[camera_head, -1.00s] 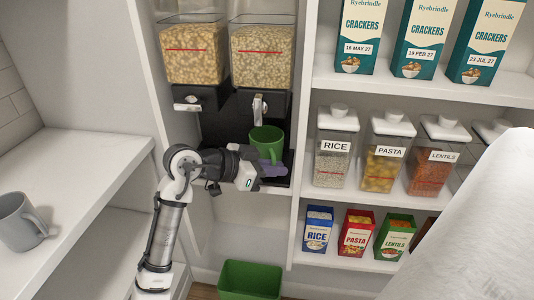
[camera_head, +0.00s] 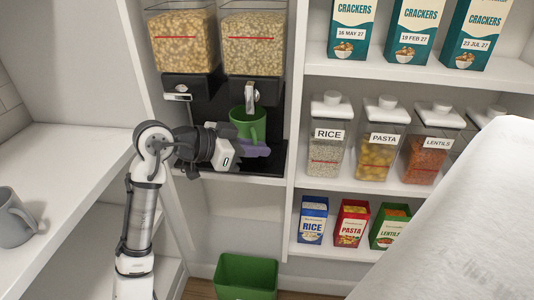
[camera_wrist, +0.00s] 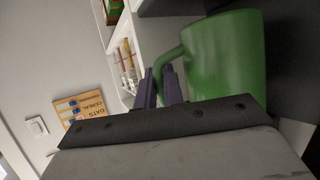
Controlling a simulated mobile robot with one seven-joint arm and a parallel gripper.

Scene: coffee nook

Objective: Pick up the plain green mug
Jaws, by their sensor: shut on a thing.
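The plain green mug (camera_head: 248,124) is under the right-hand dispenser in the head view, just above the dark shelf. My gripper (camera_head: 255,150) reaches in from the left with its purple fingers in front of the mug's lower part. In the wrist view, the mug (camera_wrist: 228,58) fills the upper right, with its handle toward the left. The purple fingers of my gripper (camera_wrist: 160,86) are shut on the mug's handle. The mug's base is partly hidden by the fingers, so I cannot tell whether it touches the shelf.
A grey mug (camera_head: 14,218) stands on the left counter. A green bin (camera_head: 246,274) is on the floor below. Shelves of jars and boxes (camera_head: 329,139) stand to the right.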

